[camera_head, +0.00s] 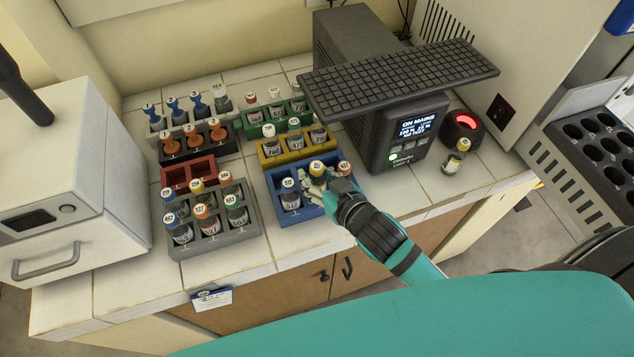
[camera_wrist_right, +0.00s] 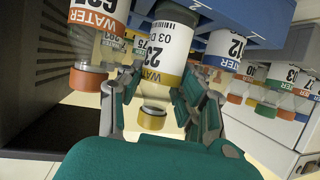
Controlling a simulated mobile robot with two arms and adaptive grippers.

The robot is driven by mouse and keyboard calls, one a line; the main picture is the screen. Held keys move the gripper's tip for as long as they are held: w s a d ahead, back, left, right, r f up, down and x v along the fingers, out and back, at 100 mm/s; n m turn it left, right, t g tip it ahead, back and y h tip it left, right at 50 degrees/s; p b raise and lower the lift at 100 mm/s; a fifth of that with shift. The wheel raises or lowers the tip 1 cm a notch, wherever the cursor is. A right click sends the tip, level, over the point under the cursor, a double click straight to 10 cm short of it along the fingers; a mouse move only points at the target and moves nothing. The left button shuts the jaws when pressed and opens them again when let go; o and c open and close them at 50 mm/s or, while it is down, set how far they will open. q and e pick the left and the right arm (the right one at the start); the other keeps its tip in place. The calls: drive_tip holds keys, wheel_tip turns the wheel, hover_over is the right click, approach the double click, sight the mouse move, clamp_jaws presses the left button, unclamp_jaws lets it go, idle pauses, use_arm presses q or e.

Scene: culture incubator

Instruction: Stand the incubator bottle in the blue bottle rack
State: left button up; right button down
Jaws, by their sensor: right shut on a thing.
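The blue bottle rack (camera_head: 298,216) stands near the front edge of the tiled counter; its blue wall (camera_wrist_right: 255,22) is at the top of the right wrist view. My right gripper (camera_head: 326,178) is shut on a yellow-capped bottle (camera_head: 317,167) at the rack's middle. In the right wrist view its fingers flank this bottle (camera_wrist_right: 170,48), which has a yellow-striped label. Its lower end is hidden, so I cannot tell whether it rests in a slot. My left gripper is out of view.
A grey rack (camera_head: 216,245) with several bottles is left of the blue rack; yellow (camera_head: 270,160) and green racks are behind. A dark device with a screen (camera_head: 410,130) stands to the right. Another yellow-capped bottle (camera_head: 453,163) stands beside a red-lit round device (camera_head: 461,128).

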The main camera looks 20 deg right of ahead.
wheel_tip(320, 180, down, 2)
drive_tip(key=shift+f, duration=0.2)
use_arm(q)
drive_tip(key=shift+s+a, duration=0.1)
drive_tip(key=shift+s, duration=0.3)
use_arm(e)
drive_tip(key=shift+f, duration=0.1)
drive_tip(key=shift+f, duration=0.2)
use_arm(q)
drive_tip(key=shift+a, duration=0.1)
use_arm(e)
drive_tip(key=c, duration=1.2)
unclamp_jaws()
drive_tip(key=shift+o, duration=0.2)
drive_tip(key=shift+r, duration=0.1)
drive_tip(key=shift+r, duration=0.15)
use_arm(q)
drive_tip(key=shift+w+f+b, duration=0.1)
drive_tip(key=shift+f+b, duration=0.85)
use_arm(e)
drive_tip(key=v, duration=1.2)
